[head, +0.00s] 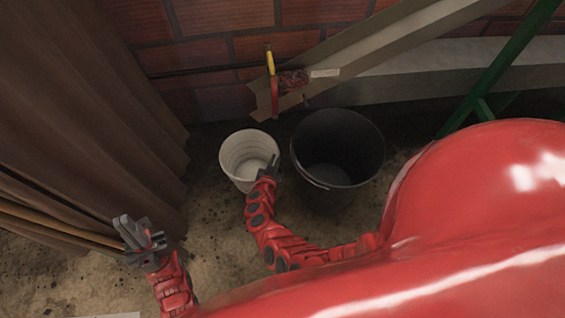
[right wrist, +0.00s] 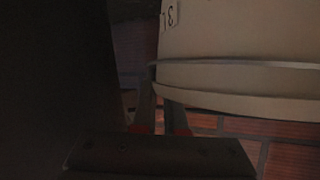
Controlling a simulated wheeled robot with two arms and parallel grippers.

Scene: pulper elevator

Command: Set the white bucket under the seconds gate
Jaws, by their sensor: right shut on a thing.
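The white bucket (head: 237,150) stands upright and looks empty, on or just above the floor by the wall; I cannot tell if it touches. My right gripper (head: 270,165) is shut on its right rim. In the right wrist view the bucket (right wrist: 235,45) fills the upper right, close to the fingers (right wrist: 160,110), with a small marked label. A gate with a yellow and red upright handle (head: 271,75) sits at the low end of a sloping chute, behind and above the bucket; I cannot tell if this is the seconds gate. My left gripper (head: 140,236) is open and empty, away at the left.
A larger black bucket (head: 345,140) stands close to the right of the white one. A brown curtain (head: 90,110) hangs at the left. A brick wall (head: 220,35) is behind, a green strut (head: 500,65) at the right. A big red shiny body (head: 480,190) covers the lower right.

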